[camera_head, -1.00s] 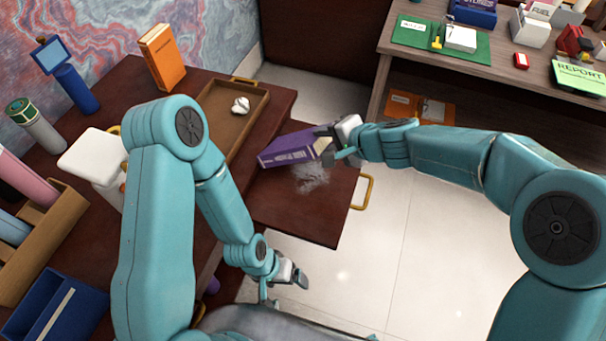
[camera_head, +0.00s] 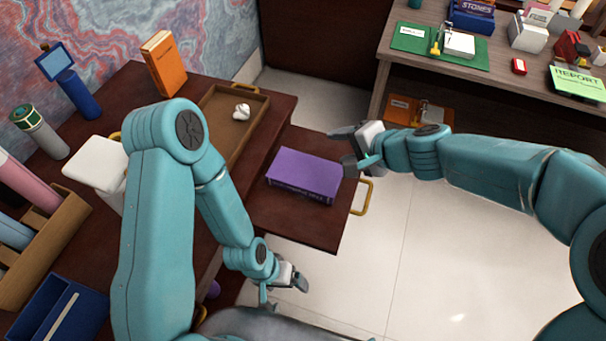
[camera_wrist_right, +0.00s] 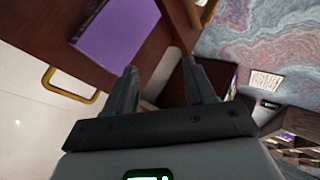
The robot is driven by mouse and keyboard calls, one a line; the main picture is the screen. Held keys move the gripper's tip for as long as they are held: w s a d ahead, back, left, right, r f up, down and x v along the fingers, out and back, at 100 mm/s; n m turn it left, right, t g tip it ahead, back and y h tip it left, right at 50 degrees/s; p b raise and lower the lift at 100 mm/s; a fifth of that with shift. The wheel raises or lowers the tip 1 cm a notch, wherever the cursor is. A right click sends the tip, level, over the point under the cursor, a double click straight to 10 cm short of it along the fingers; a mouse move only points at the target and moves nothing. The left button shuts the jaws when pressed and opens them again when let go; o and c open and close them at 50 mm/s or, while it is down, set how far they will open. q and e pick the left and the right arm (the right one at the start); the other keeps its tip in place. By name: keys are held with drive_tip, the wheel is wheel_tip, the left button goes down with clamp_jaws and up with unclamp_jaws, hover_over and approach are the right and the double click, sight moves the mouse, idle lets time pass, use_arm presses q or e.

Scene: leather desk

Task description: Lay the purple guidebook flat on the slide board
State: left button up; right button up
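The purple guidebook (camera_head: 304,172) lies flat on the slide board (camera_head: 290,226), a dark red pull-out board with a yellow handle on its right. The book also shows in the right wrist view (camera_wrist_right: 113,27), to the left of the fingers. My right gripper (camera_head: 347,149) is just beyond the book's right end, with its fingers apart and nothing between them. The right wrist view shows the open fingers (camera_wrist_right: 160,82) clear of the book. My left gripper (camera_head: 285,288) hangs low in front of the board, away from the book, and its finger opening is hard to make out.
A wooden tray (camera_head: 212,96) with a small white object (camera_head: 241,112) sits behind the board. An orange book (camera_head: 164,64) stands upright at the back. The yellow handle (camera_head: 362,196) sticks out beside the board. Open floor lies to the right.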

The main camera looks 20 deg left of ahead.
drive_tip(key=shift+v, duration=1)
